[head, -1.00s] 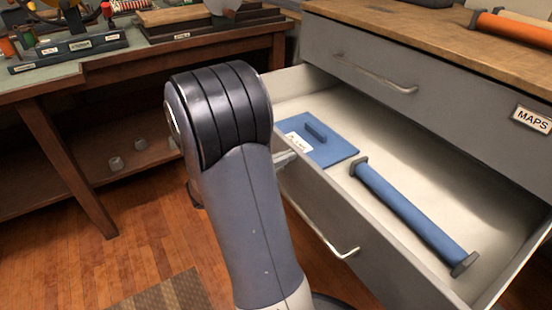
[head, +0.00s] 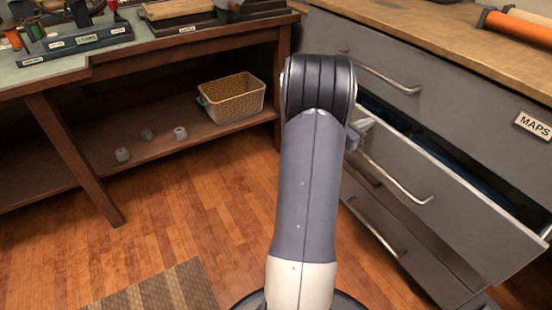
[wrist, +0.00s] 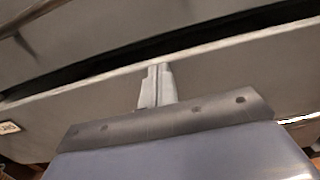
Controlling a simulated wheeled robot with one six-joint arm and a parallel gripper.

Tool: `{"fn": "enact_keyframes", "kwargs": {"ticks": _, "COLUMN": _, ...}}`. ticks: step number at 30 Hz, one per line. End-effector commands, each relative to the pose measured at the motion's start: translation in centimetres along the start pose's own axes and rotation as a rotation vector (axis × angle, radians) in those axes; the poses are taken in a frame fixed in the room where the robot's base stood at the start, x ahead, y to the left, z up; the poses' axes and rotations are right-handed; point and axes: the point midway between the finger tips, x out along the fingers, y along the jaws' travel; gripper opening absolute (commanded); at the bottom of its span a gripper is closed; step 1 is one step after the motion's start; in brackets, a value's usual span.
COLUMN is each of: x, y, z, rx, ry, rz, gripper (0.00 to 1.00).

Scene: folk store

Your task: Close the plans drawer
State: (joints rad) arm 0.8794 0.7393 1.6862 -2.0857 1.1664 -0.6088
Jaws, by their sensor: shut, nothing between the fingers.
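The drawer (head: 440,205) below the one labelled MAPS is pushed most of the way into the grey cabinet. A dark gap shows along its top edge, with a bit of blue inside. Its own label does not show clearly in the head view. My gripper (head: 362,130) is at the left part of its front, partly hidden behind my arm. In the wrist view my gripper (wrist: 154,82) is shut and empty, with its tips against or very near the drawer front (wrist: 210,80). I cannot tell for certain that they touch.
The MAPS drawer (head: 455,110) above is shut. Another drawer (head: 385,235) lies below. A wooden bench with a wicker basket (head: 232,97) on its lower shelf stands at left. The wooden floor (head: 190,205) between is clear apart from a striped mat (head: 160,290).

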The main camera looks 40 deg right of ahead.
Motion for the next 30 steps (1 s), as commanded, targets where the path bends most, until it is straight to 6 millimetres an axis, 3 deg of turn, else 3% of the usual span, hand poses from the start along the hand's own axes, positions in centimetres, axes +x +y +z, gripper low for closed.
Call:
{"fn": "enact_keyframes", "kwargs": {"ticks": 1, "x": 1.5, "y": -0.1, "z": -0.1, "rx": 0.002, "ry": 0.0, "rz": -0.005, "gripper": 0.0}}
{"fn": "enact_keyframes", "kwargs": {"ticks": 6, "x": 5.3, "y": -0.1, "z": -0.1, "rx": 0.001, "ry": -0.001, "rz": -0.003, "gripper": 0.0}}
{"fn": "enact_keyframes", "kwargs": {"ticks": 12, "x": 8.5, "y": 0.0, "z": -0.1, "rx": 0.001, "ry": 0.0, "rz": -0.002, "gripper": 0.0}}
{"fn": "enact_keyframes", "kwargs": {"ticks": 19, "x": 10.3, "y": 0.0, "z": -0.1, "rx": 0.0, "ry": 0.0, "rz": 0.0, "gripper": 0.0}}
{"fn": "enact_keyframes", "kwargs": {"ticks": 30, "x": 10.8, "y": 0.1, "z": 0.2, "rx": 0.001, "ry": -0.003, "rz": 0.001, "gripper": 0.0}}
